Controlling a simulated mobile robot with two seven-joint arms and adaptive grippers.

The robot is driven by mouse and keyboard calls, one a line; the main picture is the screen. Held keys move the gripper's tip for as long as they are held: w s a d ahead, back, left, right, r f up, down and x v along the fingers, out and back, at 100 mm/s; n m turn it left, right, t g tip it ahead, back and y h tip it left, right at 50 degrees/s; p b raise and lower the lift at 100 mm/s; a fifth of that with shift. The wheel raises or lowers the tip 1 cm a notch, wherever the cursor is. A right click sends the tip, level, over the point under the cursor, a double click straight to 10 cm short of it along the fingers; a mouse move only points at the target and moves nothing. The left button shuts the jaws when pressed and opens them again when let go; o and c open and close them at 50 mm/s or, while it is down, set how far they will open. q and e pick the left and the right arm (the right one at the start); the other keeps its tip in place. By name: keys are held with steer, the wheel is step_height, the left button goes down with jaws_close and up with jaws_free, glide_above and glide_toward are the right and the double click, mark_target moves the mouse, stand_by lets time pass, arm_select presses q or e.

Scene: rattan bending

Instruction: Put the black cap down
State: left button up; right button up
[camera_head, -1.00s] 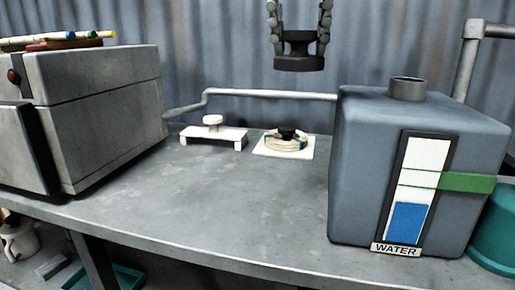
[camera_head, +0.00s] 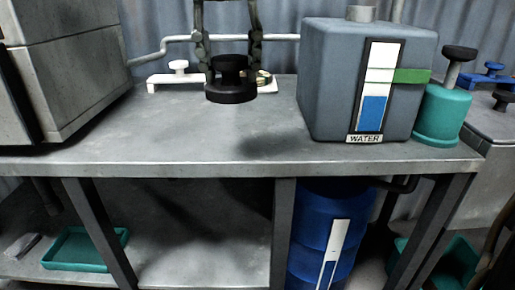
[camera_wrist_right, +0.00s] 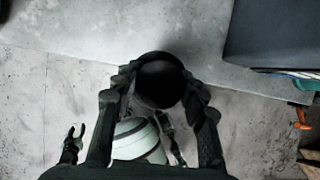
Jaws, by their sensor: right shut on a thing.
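The black cap (camera_head: 231,92) is a round, dark piece with a wide base and a narrower knob. My right gripper (camera_head: 229,62) is shut on the knob from above and holds the cap upright over the grey table (camera_head: 180,130). A soft shadow lies on the table to the right of the cap, and the cap looks clear of the top. In the right wrist view the cap (camera_wrist_right: 160,82) sits between the fingers (camera_wrist_right: 158,88), near the table edge. My left gripper does not show clearly in the head view.
The grey water tank (camera_head: 330,75) stands right of the cap, with a teal container (camera_head: 442,115) beyond it. A white stand (camera_head: 178,77) and a partly hidden white plate (camera_head: 268,86) are behind. A grey metal box (camera_head: 75,70) is at left. The table's front middle is bare.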

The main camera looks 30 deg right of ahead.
steer(key=shift+s+a+f, duration=0.35)
steer(key=shift+a+f, duration=0.15)
steer(key=shift+f, duration=0.05)
steer(key=shift+d+f, duration=0.1)
steer(key=shift+f, duration=0.1)
steer(key=w+d+f, duration=0.1)
steer(key=d+f, duration=0.1)
steer(key=d, duration=0.1)
steer(key=w+d+f+p, duration=0.1)
steer(key=w+d+f, duration=0.1)
steer(key=d, duration=0.1)
steer(key=w+d+f, duration=0.1)
steer(key=d+f, duration=0.1)
steer(key=d, duration=0.2)
steer(key=shift+w+d+f, duration=0.1)
steer(key=shift+w+f, duration=0.3)
step_height(320, 180, down, 3)
steer(key=shift+f+p, duration=0.1)
steer(key=shift+p, duration=0.25)
steer(key=shift+f, duration=0.35)
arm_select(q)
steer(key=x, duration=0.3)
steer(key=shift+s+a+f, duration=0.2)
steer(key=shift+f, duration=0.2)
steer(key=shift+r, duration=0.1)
arm_select(e)
steer(key=shift+f, duration=0.15)
